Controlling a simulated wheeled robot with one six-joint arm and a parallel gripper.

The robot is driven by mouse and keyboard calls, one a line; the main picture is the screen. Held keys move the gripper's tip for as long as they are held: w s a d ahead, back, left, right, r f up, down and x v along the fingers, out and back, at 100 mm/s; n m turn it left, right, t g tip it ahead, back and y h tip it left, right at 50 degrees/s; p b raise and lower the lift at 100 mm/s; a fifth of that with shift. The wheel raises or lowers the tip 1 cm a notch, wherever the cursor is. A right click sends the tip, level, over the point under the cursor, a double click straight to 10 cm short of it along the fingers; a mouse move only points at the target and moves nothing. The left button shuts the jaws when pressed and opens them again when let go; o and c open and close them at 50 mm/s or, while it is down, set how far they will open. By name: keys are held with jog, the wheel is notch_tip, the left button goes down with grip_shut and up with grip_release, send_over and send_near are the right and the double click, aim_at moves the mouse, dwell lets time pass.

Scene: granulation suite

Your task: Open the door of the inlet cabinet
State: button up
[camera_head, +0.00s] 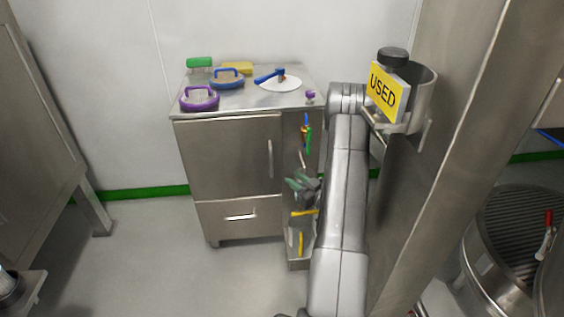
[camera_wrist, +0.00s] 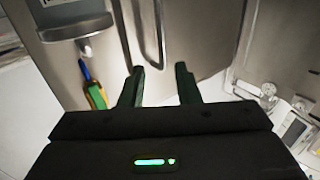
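A tall steel cabinet (camera_head: 440,150) fills the right of the head view; I take it as the inlet cabinet, though no label shows. In the wrist view, a steel door face (camera_wrist: 205,35) with a long vertical bar handle (camera_wrist: 160,35) is ahead of my gripper. My gripper (camera_wrist: 160,72) has two dark green fingers, apart with nothing between them. The handle's lower end is just beyond the fingertips, apart from them as far as I can see. In the head view, my gripper (camera_head: 303,187) shows small beyond my arm, beside the low cabinet.
A low steel cabinet (camera_head: 225,155) with a door, drawer and tools on top stands in the middle. A steel drum (camera_head: 510,235) is at right. Floor at left (camera_head: 150,260) is clear.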

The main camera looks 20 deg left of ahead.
aim_at(272, 163)
jog(key=b+x, duration=0.1)
jog(key=x, duration=1.1)
jog(key=shift+a, duration=0.45)
jog(key=shift+c, duration=0.2)
grip_shut()
